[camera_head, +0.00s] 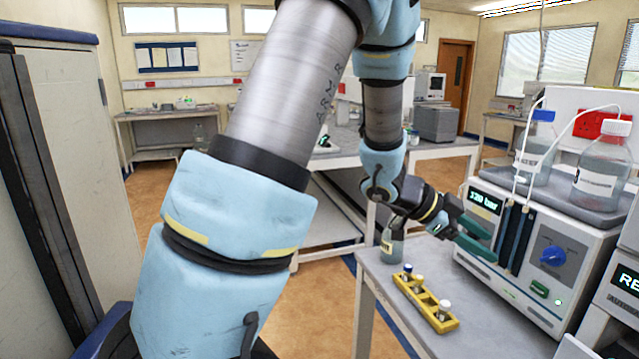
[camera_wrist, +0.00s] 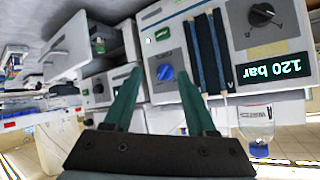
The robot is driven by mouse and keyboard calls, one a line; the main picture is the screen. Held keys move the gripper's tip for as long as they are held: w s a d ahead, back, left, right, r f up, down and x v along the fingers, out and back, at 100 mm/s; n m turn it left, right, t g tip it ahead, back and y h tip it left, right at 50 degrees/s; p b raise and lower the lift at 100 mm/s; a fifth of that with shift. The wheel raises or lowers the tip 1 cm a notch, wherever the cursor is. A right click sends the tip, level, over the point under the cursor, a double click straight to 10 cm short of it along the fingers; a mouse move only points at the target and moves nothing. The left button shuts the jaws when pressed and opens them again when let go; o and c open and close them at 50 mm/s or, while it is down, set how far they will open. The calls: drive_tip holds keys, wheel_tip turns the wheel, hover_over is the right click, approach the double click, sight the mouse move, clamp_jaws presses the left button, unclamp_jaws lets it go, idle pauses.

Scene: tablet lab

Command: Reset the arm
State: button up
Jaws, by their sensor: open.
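My arm stretches across the head view from the lower left to the bench at the right. My gripper (camera_head: 480,237) is at its end, with green fingers in front of the pump instrument (camera_head: 552,268), whose display reads about 120 bar. In the wrist view my gripper (camera_wrist: 160,80) has its two fingers spread apart, with nothing held between them. Beyond them the instrument's front shows, with a blue knob (camera_wrist: 165,73) and dark columns. The wrist picture appears upside down. I cannot tell the exact gap between the fingers and the instrument.
A yellow rack (camera_head: 426,303) with small capped vials lies on the bench below my gripper. A bottle (camera_head: 392,243) stands behind it. Tubed bottles (camera_head: 603,160) stand on the instrument. A tall grey cabinet (camera_head: 60,190) is at the left. Open floor shows between bench and cabinet.

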drive_tip(key=w+a+f+n+t+y+b, duration=0.25)
drive_tip(key=w+a+n+t, duration=0.2)
drive_tip(key=w+a, duration=0.35)
drive_tip(key=w+a+f+n+t+y+b, duration=0.15)
drive_tip(key=w+a+n+t+y, duration=0.35)
drive_tip(key=a, duration=0.6)
drive_tip(key=s+a+f+n+g+y+b, duration=0.1)
drive_tip(key=a+f+n, duration=0.15)
drive_tip(key=a, duration=0.25)
drive_tip(key=s+a+f+n+g+y, duration=0.1)
drive_tip(key=a+n+y, duration=0.1)
drive_tip(key=a+n, duration=0.3)
drive_tip(key=s+a+f+n+g+b, duration=0.1)
drive_tip(key=s+a+n+g, duration=0.1)
drive_tip(key=s+a, duration=0.2)
drive_tip(key=s+a+f+n+g+y, duration=0.1)
drive_tip(key=s+a+f+n+g, duration=0.1)
drive_tip(key=s, duration=0.6)
drive_tip(key=shift+a+f+g+b, duration=0.25)
drive_tip(key=shift+a+g+b, duration=0.1)
drive_tip(key=shift+a, duration=0.55)
drive_tip(key=shift+w, duration=0.1)
drive_tip(key=shift+c, duration=0.2)
